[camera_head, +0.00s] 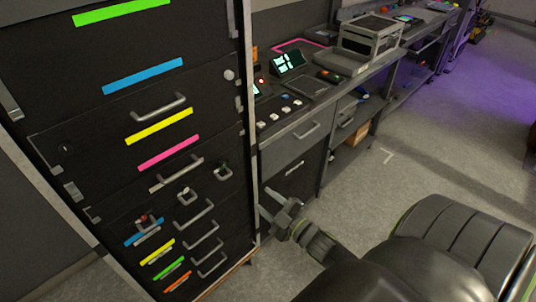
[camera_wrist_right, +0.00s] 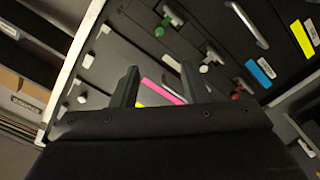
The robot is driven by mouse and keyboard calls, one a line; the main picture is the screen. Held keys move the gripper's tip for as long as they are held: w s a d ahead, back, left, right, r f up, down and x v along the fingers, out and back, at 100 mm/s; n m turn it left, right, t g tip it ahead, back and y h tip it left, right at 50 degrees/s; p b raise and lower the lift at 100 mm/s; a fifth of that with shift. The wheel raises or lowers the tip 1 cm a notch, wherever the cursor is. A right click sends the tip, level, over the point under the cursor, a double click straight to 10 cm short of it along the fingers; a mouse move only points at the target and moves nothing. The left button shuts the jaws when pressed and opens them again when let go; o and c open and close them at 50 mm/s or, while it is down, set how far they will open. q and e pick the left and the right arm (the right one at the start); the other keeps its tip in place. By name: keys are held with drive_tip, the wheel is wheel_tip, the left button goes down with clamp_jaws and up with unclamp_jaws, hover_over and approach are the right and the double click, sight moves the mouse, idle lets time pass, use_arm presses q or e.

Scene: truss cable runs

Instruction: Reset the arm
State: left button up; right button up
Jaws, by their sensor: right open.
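My right gripper (camera_head: 278,209) comes in from the lower right in the head view, beside the right edge of the black drawer cabinet (camera_head: 83,205). In the right wrist view its two dark fingers (camera_wrist_right: 160,88) stand apart with nothing between them. Behind them lies the cabinet front with a pink strip (camera_wrist_right: 163,92). The fingers appear clear of the handles. My left gripper is in neither view.
The cabinet has grey handles (camera_head: 194,217) and coloured strips along its front. To its right a workbench (camera_head: 290,128) carries lit screens (camera_head: 288,62) and a metal box (camera_head: 371,37). Grey floor (camera_head: 440,140) right of the bench is open.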

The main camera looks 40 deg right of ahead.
idle(0.3)
drive_tip(key=s+d+f+m+g+h, duration=0.25)
drive_tip(key=s+f+g, duration=0.2)
drive_tip(key=f, duration=0.85)
drive_tip(key=s+d+f+m+g+h, duration=0.1)
drive_tip(key=s+f+m+g, duration=0.4)
drive_tip(key=f, duration=0.8)
drive_tip(key=s+a+f+m+g, duration=0.1)
drive_tip(key=s+a+f+g, duration=0.1)
drive_tip(key=s+f, duration=0.3)
drive_tip(key=s+a+f+m+g+y, duration=0.1)
drive_tip(key=s+f, duration=0.4)
drive_tip(key=s, duration=0.8)
drive_tip(key=s+a+f+m+g, duration=0.1)
drive_tip(key=s+a+f+g, duration=0.2)
drive_tip(key=s, duration=0.5)
wheel_tip(320, 180, down, 3)
drive_tip(key=shift+s+a+r+g, duration=0.2)
drive_tip(key=shift+s+a+g, duration=0.2)
drive_tip(key=shift+g, duration=0.25)
